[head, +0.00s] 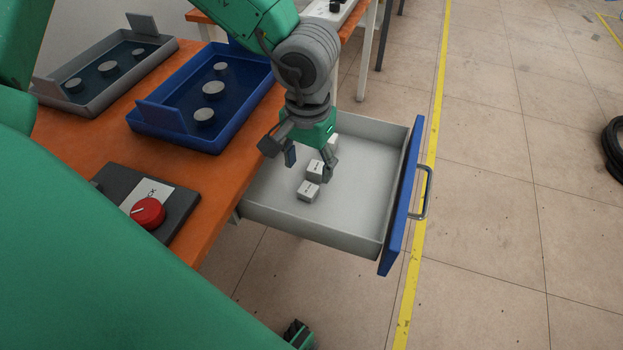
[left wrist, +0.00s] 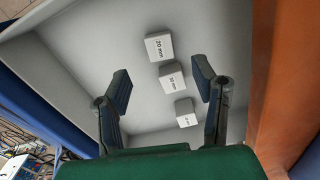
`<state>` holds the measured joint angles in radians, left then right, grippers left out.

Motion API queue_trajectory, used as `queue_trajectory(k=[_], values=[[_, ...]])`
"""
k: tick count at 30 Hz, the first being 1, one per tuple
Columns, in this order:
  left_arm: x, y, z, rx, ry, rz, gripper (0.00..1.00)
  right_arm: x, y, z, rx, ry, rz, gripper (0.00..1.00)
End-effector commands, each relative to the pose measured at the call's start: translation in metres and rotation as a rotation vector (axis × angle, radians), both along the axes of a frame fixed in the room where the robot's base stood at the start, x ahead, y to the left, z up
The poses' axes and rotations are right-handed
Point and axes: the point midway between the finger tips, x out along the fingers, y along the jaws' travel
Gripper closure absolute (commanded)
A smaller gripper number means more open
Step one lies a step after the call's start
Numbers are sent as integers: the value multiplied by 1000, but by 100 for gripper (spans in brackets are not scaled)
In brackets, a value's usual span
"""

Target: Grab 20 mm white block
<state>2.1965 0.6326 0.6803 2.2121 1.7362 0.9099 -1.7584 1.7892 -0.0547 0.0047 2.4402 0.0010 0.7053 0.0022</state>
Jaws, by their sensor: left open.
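Three white blocks lie in a row on the floor of an open grey drawer (head: 352,215). In the left wrist view the farthest-up block reads "20 mm" (left wrist: 160,46); it matches the nearest block (head: 308,191) in the head view. The middle block (left wrist: 172,78) appears to read "30 mm". The label of the third block (left wrist: 186,112) is too small to read surely. My left gripper (head: 310,165) is open and empty, pointing down over the drawer. In the wrist view its fingers (left wrist: 162,83) stand on either side of the middle block, with the 20 mm block beyond the tips.
The drawer's blue front (head: 402,200) with its handle (head: 425,193) is on the right. The orange table (head: 215,205) on the left carries a blue tray (head: 180,112), a grey tray (head: 60,98) and a box with a red knob (head: 148,213).

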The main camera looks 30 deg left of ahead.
Motion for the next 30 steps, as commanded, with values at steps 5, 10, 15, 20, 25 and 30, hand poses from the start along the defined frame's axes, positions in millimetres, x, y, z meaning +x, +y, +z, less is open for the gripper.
queue_trajectory(k=[5,10,15,20,25,30], values=[[0,0,-17,1,0,1,47,0,0,-9,0,0,0,69],[0,-1,-26,1,-1,0,47,0,0,-15,0,1,0,69],[2,-2,-51,2,1,0,47,0,0,-33,0,1,0,69],[2,-1,-70,1,1,0,47,-1,0,-43,0,1,0,69],[2,-1,-69,0,-1,0,47,-1,0,-42,0,1,0,69],[2,-1,-69,0,-1,0,85,0,0,-41,0,0,0,69]])
